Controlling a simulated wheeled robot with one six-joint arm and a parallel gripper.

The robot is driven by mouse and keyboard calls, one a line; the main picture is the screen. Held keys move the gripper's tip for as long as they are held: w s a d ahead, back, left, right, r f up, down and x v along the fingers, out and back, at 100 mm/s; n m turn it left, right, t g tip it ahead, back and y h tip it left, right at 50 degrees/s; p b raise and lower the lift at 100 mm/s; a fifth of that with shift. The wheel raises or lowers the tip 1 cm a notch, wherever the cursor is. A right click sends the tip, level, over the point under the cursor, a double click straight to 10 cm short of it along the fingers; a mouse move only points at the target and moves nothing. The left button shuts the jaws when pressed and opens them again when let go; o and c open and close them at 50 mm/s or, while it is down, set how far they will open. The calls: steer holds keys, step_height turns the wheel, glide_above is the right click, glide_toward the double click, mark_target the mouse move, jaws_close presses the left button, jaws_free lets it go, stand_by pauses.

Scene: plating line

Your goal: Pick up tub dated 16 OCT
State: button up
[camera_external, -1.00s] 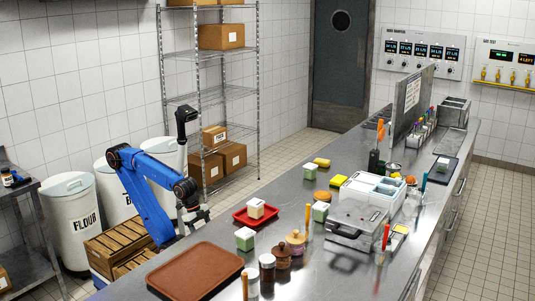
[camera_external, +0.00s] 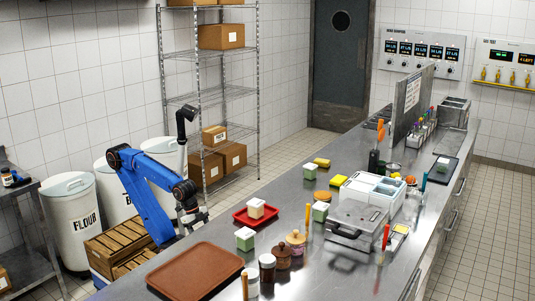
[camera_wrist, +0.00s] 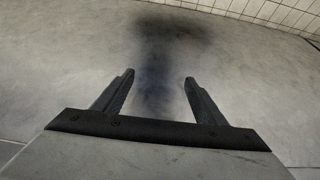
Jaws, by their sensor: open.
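Several small tubs with white lids stand on the steel counter, and their dates are too small to read, so I cannot tell which is 16 OCT. One green tub (camera_external: 245,239) stands near the counter's left edge. A peach-coloured tub (camera_external: 256,209) sits in a red tray (camera_external: 240,219). Another green tub (camera_external: 320,212) stands right of that tray, and one more green tub (camera_external: 310,172) is farther back. My gripper (camera_external: 199,219) is left of the red tray, by the counter edge. In the wrist view my gripper (camera_wrist: 159,82) is open and empty above a bare grey surface.
A brown tray (camera_external: 195,271) lies at the counter's near end. Jars (camera_external: 267,268) and a grey lidded appliance (camera_external: 356,219) stand to the right. Some bare counter lies between the tubs.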

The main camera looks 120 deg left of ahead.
steer(key=shift+r, duration=0.1)
stand_by(0.5)
step_height(320, 180, up, 32)
steer(key=w+a+r+n+g+y, duration=0.1)
steer(key=w+a+r+n, duration=0.3)
steer(key=w+a, duration=0.55)
steer(key=w+a+r+n+g, duration=0.1)
steer(key=w+a+r+n, duration=0.25)
steer(key=w+a, duration=0.6)
steer(key=n+g+h, duration=0.1)
steer(key=n+g, duration=0.2)
steer(key=n, duration=0.6)
glide_above(311, 165)
step_height(311, 165, down, 8)
steer(key=shift+d+f, duration=0.15)
steer(key=shift+f, duration=3)
steer(key=shift+d+f, duration=0.15)
steer(key=shift+f, duration=3)
